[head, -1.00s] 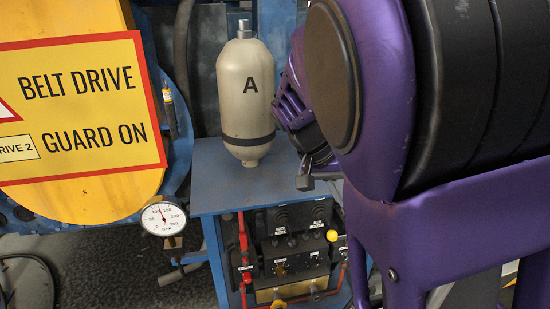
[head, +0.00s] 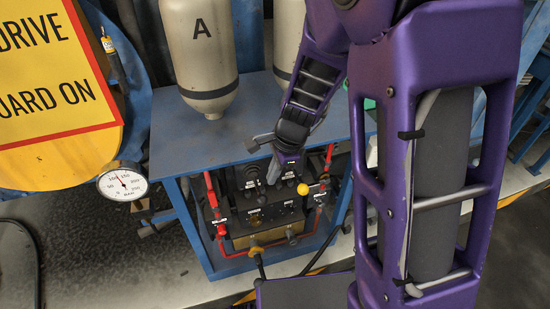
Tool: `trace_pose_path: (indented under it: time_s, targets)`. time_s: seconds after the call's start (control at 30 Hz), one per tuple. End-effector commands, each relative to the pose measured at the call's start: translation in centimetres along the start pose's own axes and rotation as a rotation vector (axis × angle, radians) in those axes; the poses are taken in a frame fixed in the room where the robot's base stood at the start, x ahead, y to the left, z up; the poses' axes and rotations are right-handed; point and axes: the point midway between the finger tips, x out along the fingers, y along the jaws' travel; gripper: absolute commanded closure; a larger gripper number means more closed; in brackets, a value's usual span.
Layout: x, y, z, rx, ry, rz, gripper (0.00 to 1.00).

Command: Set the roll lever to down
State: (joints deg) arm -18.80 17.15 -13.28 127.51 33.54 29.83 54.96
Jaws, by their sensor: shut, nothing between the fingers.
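The dark control panel (head: 265,200) stands inside the blue frame below the tabletop in the head view. It carries small black levers, one of them the left upper lever (head: 258,186). Their labels are too small to read, so I cannot tell which is the roll lever or how it is set. My gripper (head: 275,175) points down in front of the panel's upper right part. It is shut with nothing held, and its tips are hard to make out against the dark panel. It covers part of the upper right controls; I cannot tell whether it touches a lever.
The blue tabletop (head: 235,150) lies above the panel and bears the beige tank marked A (head: 205,50). Red pipes (head: 213,205) flank the panel. A yellow knob (head: 303,188) sits close right of my gripper. A pressure gauge (head: 123,183) is at the left.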

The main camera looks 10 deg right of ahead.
Motion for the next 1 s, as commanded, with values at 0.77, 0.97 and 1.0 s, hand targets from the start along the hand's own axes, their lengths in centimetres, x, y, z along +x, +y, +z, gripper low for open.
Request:
trace_pose_path:
  time_s: [0.77,0.97,1.0]
  targets:
    - [8.6,0.0,0.0,-0.002,0.0,0.0,1.0]
    - [8.7,-0.1,0.0,-0.002,0.0,-0.002,1.0]
    - [8.8,-0.2,-0.1,-0.003,0.0,-0.005,1.0]
